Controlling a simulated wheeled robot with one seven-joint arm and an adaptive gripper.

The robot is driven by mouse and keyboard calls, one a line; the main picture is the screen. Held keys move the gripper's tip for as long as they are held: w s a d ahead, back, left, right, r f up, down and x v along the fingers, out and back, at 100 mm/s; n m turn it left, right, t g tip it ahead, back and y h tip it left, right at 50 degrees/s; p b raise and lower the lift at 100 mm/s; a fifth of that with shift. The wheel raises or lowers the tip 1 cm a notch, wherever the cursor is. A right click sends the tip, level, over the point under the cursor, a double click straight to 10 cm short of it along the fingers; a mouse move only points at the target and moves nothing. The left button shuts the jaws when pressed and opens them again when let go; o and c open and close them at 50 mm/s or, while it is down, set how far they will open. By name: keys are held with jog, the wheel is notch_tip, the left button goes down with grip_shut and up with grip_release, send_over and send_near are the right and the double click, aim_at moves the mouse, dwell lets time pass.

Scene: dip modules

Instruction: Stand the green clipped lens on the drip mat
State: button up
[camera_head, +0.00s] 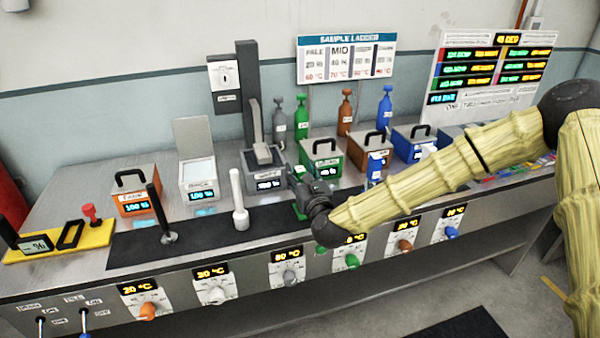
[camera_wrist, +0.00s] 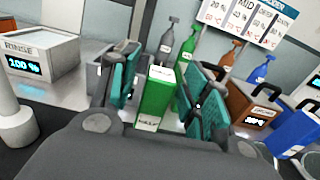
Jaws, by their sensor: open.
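My gripper (camera_head: 306,192) is over the right part of the dark mat (camera_head: 205,236), which I take for the drip mat. In the wrist view, my gripper (camera_wrist: 163,86) is open, with teal pads on both sides of an upright green block with a white label (camera_wrist: 153,103), apparently the green clipped lens. Gaps show between it and the pads. In the head view only a bit of green (camera_head: 299,211) shows beside my gripper. My gripper hides the rest, and I cannot tell what the block's base rests on.
A white-grey upright handle (camera_head: 239,205) and a black one (camera_head: 160,215) stand on the mat to the left. Behind are the orange box (camera_head: 136,197), rinse box (camera_head: 198,180), green box (camera_head: 325,160) and blue box (camera_head: 412,147). A blue labelled block (camera_head: 376,168) stands at right.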

jog(key=b+v, duration=0.3)
jog(key=v, duration=0.8)
jog(key=s+d+f+n+g, duration=0.1)
jog(key=s+f+n+g, duration=0.2)
jog(key=s+f+n, duration=0.5)
jog(key=s+f+n+g, duration=0.4)
jog(key=f, duration=0.9)
jog(key=s+d+f+n+g, duration=0.1)
jog(key=s+f+n+g, duration=0.2)
jog(key=s+f+n, duration=0.5)
jog(key=s+d+f+n+g+h, duration=0.2)
jog(key=s+d+f+n, duration=0.4)
jog(key=s+d, duration=0.3)
jog(key=s+d+f+n+g+h, duration=0.3)
jog(key=s+d+f+n+g, duration=0.2)
jog(key=s+d+f, duration=0.3)
jog(key=s+d+n, duration=0.1)
jog(key=s, duration=0.1)
jog(key=shift+s+h, duration=0.3)
jog(key=shift+s, duration=0.05)
jog(key=shift+d, duration=0.1)
